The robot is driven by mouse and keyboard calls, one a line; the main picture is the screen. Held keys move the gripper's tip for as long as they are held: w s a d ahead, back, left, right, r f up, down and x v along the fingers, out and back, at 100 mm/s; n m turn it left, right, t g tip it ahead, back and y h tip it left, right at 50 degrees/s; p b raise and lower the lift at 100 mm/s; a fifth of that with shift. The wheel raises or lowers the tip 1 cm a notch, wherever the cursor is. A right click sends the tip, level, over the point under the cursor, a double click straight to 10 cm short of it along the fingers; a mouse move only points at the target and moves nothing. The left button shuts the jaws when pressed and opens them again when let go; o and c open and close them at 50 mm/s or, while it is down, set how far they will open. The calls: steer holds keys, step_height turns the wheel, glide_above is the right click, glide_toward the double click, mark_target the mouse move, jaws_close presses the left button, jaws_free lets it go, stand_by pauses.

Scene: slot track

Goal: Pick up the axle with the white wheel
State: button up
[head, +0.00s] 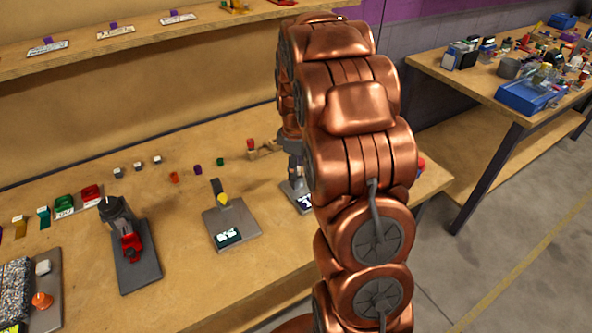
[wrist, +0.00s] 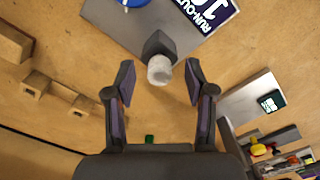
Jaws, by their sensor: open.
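A white, rounded piece (wrist: 159,70) shows in the wrist view at the end of a dark grey block (wrist: 157,44). It looks like the white wheel, but I cannot make out an axle. The block stands on a grey plate (wrist: 115,22) with a dark label reading "RUN-OUT". My gripper (wrist: 160,66) is open, with one finger on each side of the white piece and visible gaps to both. In the head view my arm hides most of the gripper and this spot; only part of the plate with its label (head: 304,203) shows.
Wooden holders (wrist: 35,84) stand at the left in the wrist view. A blue round part (wrist: 132,2) is at its top edge. In the head view, another labelled plate (head: 232,222) and a dark stand with a red part (head: 130,246) lie left. Bare wood separates them.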

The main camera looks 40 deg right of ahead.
jaws_close()
stand_by(0.4)
step_height(320, 180, up, 15)
steer(key=b, duration=0.1)
stand_by(1.6)
stand_by(0.4)
